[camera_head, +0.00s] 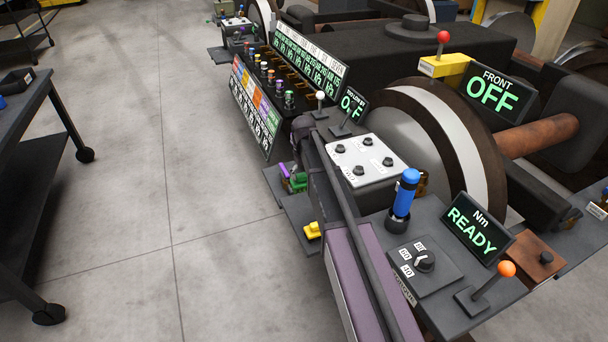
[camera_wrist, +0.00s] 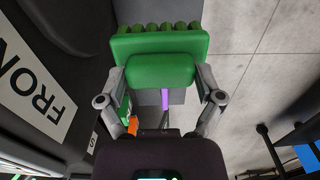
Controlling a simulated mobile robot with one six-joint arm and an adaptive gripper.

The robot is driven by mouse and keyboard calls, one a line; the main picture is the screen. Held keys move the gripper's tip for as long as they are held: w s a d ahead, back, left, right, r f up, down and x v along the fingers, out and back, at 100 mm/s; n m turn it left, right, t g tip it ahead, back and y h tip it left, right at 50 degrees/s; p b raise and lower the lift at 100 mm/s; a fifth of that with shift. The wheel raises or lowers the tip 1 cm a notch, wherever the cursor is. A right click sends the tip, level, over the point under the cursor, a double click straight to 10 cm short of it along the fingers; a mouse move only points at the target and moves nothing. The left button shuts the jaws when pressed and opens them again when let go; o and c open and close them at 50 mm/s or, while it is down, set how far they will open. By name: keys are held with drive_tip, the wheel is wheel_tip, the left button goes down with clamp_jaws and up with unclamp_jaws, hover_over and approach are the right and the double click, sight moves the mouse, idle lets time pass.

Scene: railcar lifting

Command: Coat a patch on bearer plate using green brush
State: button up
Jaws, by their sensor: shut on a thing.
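The green brush (camera_wrist: 155,68) is between the two grey fingers of my gripper (camera_wrist: 159,78) in the wrist view, with its row of rounded green ends at the far side. My gripper is shut on it. Beyond the brush are a grey surface (camera_wrist: 184,104), a purple strip (camera_wrist: 165,99) and a small orange piece. I cannot tell whether the brush touches that surface. In the head view, small green (camera_head: 298,182) and purple pieces show beside a low grey shelf (camera_head: 303,214), partly hidden by my arm. I cannot tell which surface is the bearer plate.
The head view shows a wheelset (camera_head: 440,130), a white plate with black knobs (camera_head: 365,160), a blue-topped post (camera_head: 405,190), several display signs and levers at right. A dark cart (camera_head: 30,170) stands left; the floor between is clear.

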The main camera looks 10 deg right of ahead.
sight(304, 174)
idle(0.3)
wheel_tip(304, 174, up, 24)
drive_tip(key=p, duration=2.4)
drive_tip(key=shift+r, duration=0.15)
